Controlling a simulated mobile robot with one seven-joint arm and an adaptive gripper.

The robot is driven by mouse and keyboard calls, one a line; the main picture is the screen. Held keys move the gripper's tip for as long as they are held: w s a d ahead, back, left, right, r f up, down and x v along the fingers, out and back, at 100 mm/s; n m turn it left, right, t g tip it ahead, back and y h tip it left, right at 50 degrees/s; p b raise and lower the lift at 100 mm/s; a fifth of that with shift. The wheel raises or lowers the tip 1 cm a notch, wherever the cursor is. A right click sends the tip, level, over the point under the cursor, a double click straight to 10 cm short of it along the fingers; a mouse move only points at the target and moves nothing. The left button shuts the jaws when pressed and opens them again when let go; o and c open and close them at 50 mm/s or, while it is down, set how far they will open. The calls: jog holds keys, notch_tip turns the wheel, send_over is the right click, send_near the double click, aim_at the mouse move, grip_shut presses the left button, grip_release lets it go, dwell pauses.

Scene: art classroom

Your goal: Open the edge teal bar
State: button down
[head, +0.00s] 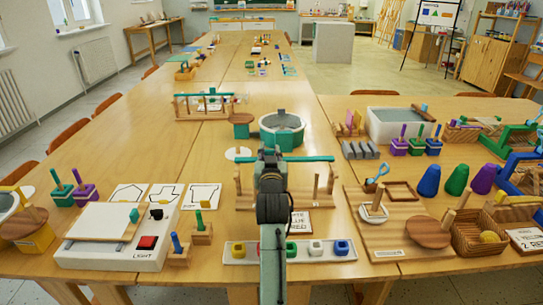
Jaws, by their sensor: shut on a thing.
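The teal bar (311,158) lies level across the picture just above a wooden rack (244,203) with upright pegs, in the middle of the near table. My arm reaches up from the bottom centre and hides the bar's middle and part of the rack. My gripper (270,156) is seen from behind at the middle of the bar. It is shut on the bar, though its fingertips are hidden. I cannot tell whether the bar touches the pegs.
A white tray with coloured blocks (235,251) lies at the near edge. A white light box (92,250) is at left, a wooden board (382,242) at right. Another rack (181,107) stands farther back. Bare table (95,143) shows at left.

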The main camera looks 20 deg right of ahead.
jog(key=c, duration=1.3)
grip_release()
jog(key=v, duration=1.2)
